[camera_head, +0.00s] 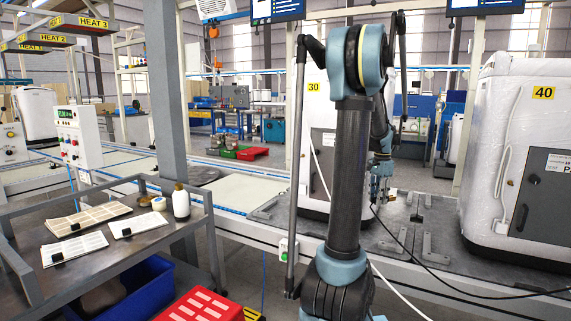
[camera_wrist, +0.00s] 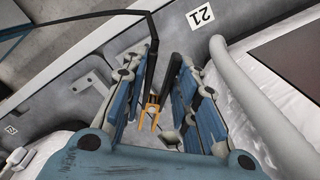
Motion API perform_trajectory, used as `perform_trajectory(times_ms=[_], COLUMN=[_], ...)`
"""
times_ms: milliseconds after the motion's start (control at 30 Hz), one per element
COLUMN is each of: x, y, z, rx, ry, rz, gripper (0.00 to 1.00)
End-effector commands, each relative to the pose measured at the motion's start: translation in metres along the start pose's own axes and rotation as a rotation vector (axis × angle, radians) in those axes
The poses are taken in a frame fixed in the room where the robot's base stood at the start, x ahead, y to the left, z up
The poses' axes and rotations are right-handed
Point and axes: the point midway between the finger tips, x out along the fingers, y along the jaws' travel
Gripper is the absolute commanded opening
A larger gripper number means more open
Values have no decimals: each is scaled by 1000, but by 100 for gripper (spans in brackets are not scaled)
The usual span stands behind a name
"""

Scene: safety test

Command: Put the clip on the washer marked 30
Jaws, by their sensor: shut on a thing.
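The washer marked 30 (camera_head: 318,140) is a white, wrapped machine with a dark front panel, standing in the middle of the head view. My arm hides much of its right side. My gripper (camera_head: 382,185) is low beside its right front, above the grey platform. In the wrist view my gripper (camera_wrist: 161,82) has its blue finger pads close around a black and orange clip (camera_wrist: 152,110), and is shut on it. Part of the clip is hidden by the fingers. I cannot tell whether the clip touches the washer.
The washer marked 40 (camera_head: 530,130) stands at the right. A black cable (camera_head: 450,287) runs across the platform (camera_head: 428,225) with its grey brackets. At the left a metal cart (camera_head: 95,208) carries papers and a white bottle (camera_head: 181,203). A blue bin (camera_head: 135,290) sits below.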

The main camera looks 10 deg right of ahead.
Motion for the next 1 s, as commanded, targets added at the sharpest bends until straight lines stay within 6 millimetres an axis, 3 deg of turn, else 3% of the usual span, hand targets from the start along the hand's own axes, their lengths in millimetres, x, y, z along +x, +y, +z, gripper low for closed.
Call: perform_trajectory(times_ms=[200,667,1000], x=[-22,-62,-104], y=[-52,-124,-173], z=[61,164,274], rx=[-171,-420,-643], ry=[0,2,2], rz=[8,8,1], gripper=[10,10,10])
